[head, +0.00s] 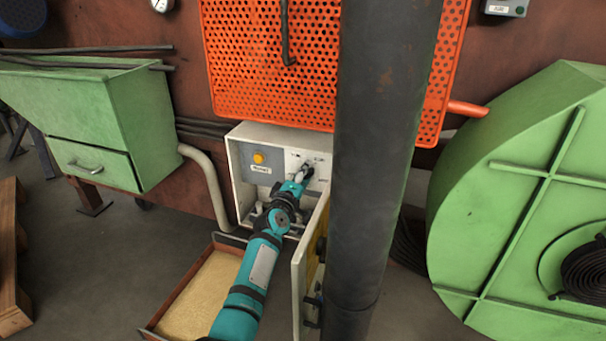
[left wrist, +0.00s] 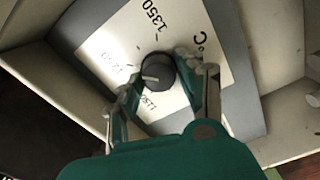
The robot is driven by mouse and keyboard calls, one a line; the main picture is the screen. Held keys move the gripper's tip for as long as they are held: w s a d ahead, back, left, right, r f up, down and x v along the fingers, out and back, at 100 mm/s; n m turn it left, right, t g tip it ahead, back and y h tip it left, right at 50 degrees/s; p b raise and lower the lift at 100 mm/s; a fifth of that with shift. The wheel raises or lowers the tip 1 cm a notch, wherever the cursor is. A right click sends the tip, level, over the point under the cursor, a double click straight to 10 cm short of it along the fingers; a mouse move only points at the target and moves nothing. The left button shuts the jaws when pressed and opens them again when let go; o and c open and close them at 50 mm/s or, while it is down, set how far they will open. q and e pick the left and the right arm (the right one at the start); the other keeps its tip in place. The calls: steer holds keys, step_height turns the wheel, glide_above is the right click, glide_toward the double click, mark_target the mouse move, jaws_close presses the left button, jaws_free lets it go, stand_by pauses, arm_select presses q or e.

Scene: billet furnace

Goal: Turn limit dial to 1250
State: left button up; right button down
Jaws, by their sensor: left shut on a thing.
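The limit dial (left wrist: 158,72) is a dark round knob with a pale pointer mark, on a white scale plate (left wrist: 200,25) inside an open box. The plate reads 1350, °C and 1150, with a blurred number at the left. The pointer mark lies toward the left side, near that blurred number; its exact reading is unclear. My left gripper (left wrist: 157,80) has a finger on each side of the knob and is shut on it. In the head view the left gripper (head: 304,174) reaches into the box and mostly hides the dial. My right gripper is out of view.
The control box (head: 234,172) has an amber button (head: 258,158), and its door (head: 300,285) hangs open at the right. A dark column (head: 375,150) stands close to the right. A sand tray (head: 178,285) lies below. An orange perforated guard (head: 265,60) is above.

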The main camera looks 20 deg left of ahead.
arm_select(q)
steer(key=shift+n, duration=0.3)
steer(key=o, duration=1.1)
steer(key=shift+o, duration=0.2)
steer(key=s, duration=1.2)
steer(key=shift+a, duration=0.2)
